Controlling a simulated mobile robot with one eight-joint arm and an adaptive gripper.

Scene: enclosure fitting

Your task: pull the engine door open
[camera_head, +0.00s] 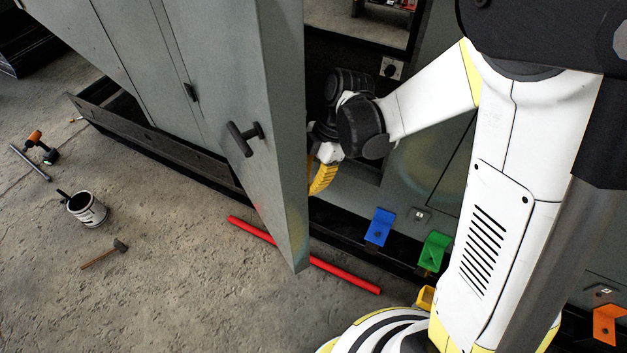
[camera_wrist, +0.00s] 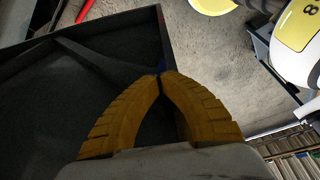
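The engine door (camera_head: 245,90) is a tall grey panel standing ajar from the grey enclosure. A dark T-shaped handle (camera_head: 245,138) sits on its outer face, with nothing holding it. My gripper (camera_head: 318,190) is at the inner side of the door, close behind its free edge; the door partly hides it. In the wrist view the yellow fingers of my gripper (camera_wrist: 160,76) curve together and meet at the tips, with nothing visible between them. The dark inner face of the door (camera_wrist: 45,100) with its raised rim fills the left there. I cannot tell whether the fingers touch it.
A red bar (camera_head: 345,274) lies on the floor under the door. Blue (camera_head: 379,226), green (camera_head: 434,250) and orange (camera_head: 608,325) brackets line the enclosure's base.

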